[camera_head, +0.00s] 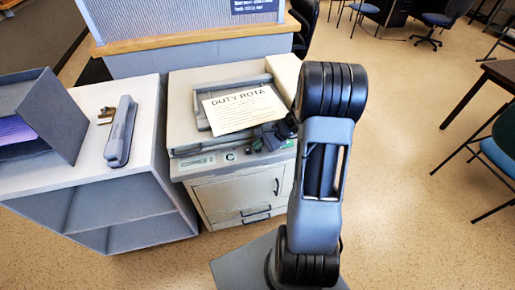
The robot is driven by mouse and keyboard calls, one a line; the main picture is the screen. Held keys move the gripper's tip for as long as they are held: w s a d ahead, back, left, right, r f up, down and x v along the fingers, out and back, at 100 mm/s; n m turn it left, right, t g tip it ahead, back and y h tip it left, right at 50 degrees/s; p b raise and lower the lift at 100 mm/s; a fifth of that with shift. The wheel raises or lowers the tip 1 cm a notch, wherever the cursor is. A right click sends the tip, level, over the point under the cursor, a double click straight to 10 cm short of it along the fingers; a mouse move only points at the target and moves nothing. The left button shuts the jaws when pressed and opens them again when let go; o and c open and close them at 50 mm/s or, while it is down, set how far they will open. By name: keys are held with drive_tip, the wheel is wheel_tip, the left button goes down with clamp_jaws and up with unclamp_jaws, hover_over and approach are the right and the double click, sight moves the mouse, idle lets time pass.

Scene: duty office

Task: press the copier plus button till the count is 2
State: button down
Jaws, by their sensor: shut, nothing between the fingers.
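The copier (232,195) is a beige floor unit in the middle of the view. Its front control strip (212,160) carries a small panel at the left and a pale key marked C (231,156). I cannot make out a plus button, and no count is readable. My gripper (258,145) is shut and empty, over the right part of the control strip, and hides some of it. I cannot tell whether it touches the strip. A paper headed DUTY ROTA (243,110) lies on top of the copier, just behind my gripper.
A pale cabinet (85,185) stands close at the copier's left, bearing a grey stapler-like tool (121,132) and a dark tray (45,105) holding something purple. A blue partition with a wooden ledge (195,38) is behind. Open floor (405,140) lies right, with a table and chairs beyond.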

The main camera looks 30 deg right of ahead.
sight(259, 150)
drive_tip(key=shift+r, duration=0.6)
drive_tip(key=shift+r+p, duration=0.15)
drive_tip(key=shift+p, duration=0.15)
drive_tip(key=shift+r+p, duration=1.65)
drive_tip(key=shift+r, duration=0.7)
